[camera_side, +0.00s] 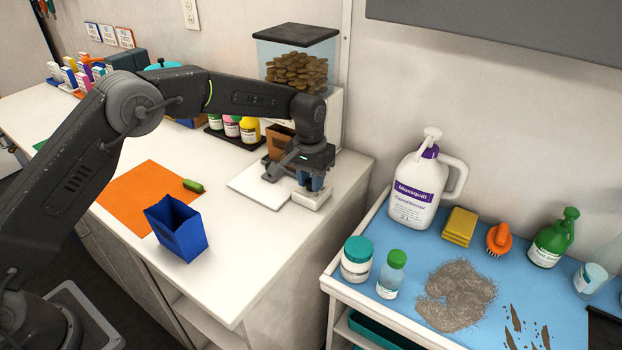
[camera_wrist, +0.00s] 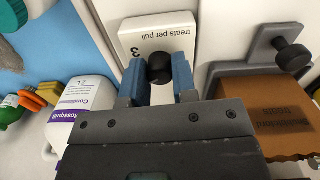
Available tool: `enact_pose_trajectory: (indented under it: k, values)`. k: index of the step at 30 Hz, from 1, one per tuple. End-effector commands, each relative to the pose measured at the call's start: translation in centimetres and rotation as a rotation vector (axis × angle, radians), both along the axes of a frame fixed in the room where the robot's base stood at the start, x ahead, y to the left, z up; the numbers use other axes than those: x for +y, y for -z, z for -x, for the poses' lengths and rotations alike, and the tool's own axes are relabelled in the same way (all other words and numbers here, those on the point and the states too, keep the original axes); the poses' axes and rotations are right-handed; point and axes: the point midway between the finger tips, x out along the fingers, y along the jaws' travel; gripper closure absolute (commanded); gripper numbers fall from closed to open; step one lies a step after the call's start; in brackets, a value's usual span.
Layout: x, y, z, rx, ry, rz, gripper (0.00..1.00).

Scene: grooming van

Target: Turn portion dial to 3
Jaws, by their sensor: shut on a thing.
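The portion dial is a black round knob (camera_wrist: 160,68) on a white plate (camera_wrist: 185,24) printed "treats per pull", with a numeral 3 showing beside the knob. The lettering appears upside down in the wrist view. My gripper (camera_wrist: 160,80) has its two blue fingers closed on either side of the knob. Any pointer mark and the other numerals are hidden or not readable. In the side view my gripper (camera_side: 312,181) points down onto a small white dial box (camera_side: 314,199) at the counter's right; the knob is hidden there.
A treat dispenser with a clear hopper (camera_side: 297,67) stands behind my arm. A brown treat bag (camera_wrist: 275,112) is close beside my gripper. The counter holds a blue open box (camera_side: 177,232), an orange mat (camera_side: 140,190) and a green item (camera_side: 193,186). A cart with a conditioner jug (camera_side: 420,190) stands right.

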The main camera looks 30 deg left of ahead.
Motion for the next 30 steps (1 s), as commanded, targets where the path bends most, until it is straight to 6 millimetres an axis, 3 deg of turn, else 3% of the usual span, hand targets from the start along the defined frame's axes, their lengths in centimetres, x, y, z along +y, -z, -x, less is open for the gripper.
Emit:
enact_pose_trajectory:
  k: [12, 13, 20, 30]
  values:
    - [0.03, -0.21, -0.16, -0.007, 0.004, 0.001, 0.98]
    - [0.03, -0.21, -0.16, -0.007, 0.004, 0.001, 0.71]
    - [0.02, -0.10, -0.08, -0.004, 0.004, 0.001, 0.49]
    - [0.01, -0.59, -0.07, -0.003, 0.004, 0.000, 0.49]
